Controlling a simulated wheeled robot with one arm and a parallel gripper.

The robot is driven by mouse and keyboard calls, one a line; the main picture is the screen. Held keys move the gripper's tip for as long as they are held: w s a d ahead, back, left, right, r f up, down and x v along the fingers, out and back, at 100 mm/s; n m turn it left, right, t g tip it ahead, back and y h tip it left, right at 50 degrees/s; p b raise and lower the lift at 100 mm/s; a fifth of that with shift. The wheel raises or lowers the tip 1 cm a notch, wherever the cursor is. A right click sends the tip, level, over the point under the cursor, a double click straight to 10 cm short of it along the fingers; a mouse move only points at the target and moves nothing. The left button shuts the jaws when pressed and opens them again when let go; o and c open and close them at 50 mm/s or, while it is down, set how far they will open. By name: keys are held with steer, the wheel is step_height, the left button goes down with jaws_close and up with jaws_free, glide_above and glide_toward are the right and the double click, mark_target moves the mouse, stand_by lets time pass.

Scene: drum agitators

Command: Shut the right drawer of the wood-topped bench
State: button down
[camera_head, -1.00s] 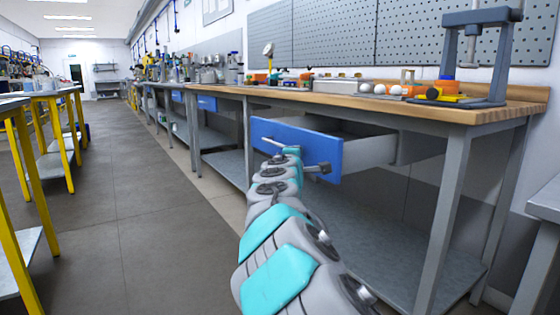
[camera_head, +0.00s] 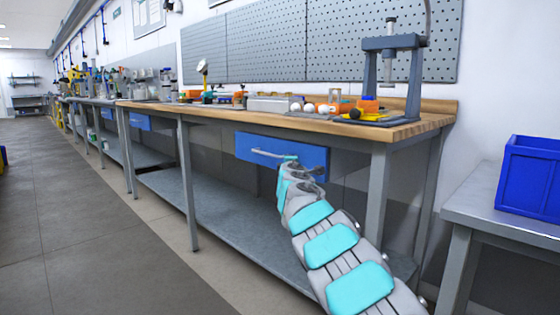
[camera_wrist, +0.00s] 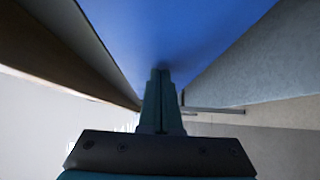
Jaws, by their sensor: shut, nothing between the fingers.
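The wood-topped bench (camera_head: 345,128) runs along the wall in the head view. Its right drawer (camera_head: 310,158) has a blue front with a pale bar handle (camera_head: 266,154). The front sits close under the bench top, and no drawer side or inside shows; I cannot tell whether a small gap is left. My gripper (camera_head: 289,160) is at the blue front, just right of the handle's middle, partly hidden by my arm. In the wrist view my gripper (camera_wrist: 161,72) is shut and empty, its fingertips at the blue face, apparently touching it.
Another blue drawer front (camera_head: 139,121) is farther left along the benches. A press stand (camera_head: 393,45) and small parts stand on the wood top. A grey table (camera_head: 480,205) with a blue bin (camera_head: 530,175) is at the right. The floor (camera_head: 90,220) at left is clear.

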steer(key=shift+w+d+r, duration=0.1)
steer(key=shift+w+d, duration=0.35)
steer(key=shift+d, duration=0.1)
